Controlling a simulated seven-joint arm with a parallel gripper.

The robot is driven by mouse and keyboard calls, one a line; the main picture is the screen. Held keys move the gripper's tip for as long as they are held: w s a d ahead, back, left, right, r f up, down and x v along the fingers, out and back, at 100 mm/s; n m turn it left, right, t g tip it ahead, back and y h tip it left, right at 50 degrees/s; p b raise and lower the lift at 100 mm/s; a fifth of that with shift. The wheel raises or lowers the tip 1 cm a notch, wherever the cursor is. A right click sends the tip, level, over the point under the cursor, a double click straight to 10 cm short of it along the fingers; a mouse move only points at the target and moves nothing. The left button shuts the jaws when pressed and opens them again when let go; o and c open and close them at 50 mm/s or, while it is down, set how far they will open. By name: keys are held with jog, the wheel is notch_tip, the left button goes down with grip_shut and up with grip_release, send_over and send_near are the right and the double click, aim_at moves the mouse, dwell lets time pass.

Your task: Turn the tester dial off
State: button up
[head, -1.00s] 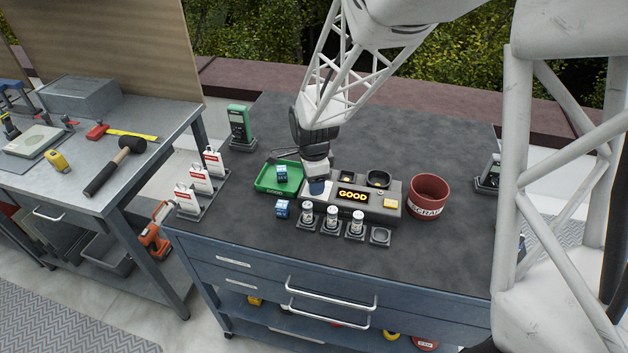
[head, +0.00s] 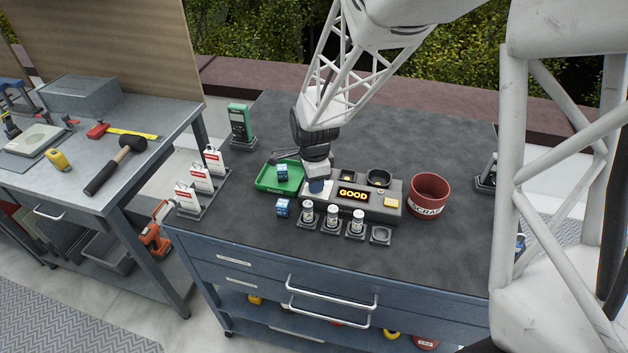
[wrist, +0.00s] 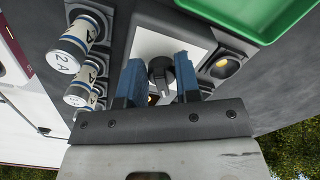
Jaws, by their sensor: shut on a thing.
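The tester (head: 380,213) is a grey box on the dark bench top, with a display (head: 353,195) lit "GOOD" in amber. My gripper (head: 318,188) is down at its left end, where it hides the dial in the head view. In the wrist view, the black dial knob (wrist: 161,75) stands on a white plate (wrist: 152,43) between the blue fingers of my gripper (wrist: 158,82). The gripper is shut on the dial. The dial's markings cannot be read.
Several white canisters (head: 332,216) stand in holders in front of the tester. A green tray (head: 270,183) with a blue block lies close left; another blue block (head: 282,207) is in front. A red scrap bin (head: 429,193) stands right.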

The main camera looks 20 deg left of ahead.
jog(key=shift+n, duration=0.3)
jog(key=n, duration=0.5)
jog(key=shift+s+d, duration=0.2)
jog(key=shift+s, duration=0.05)
jog(key=n, duration=0.6)
jog(key=shift+d+n, duration=0.25)
jog(key=shift+n, duration=0.05)
jog(key=n, duration=0.6)
jog(key=shift+d, duration=0.3)
jog(key=n, duration=0.5)
jog(key=shift+w+d+n, duration=0.2)
jog(key=shift+n, duration=0.2)
jog(key=o, duration=0.9)
jog(key=shift+c, duration=0.2)
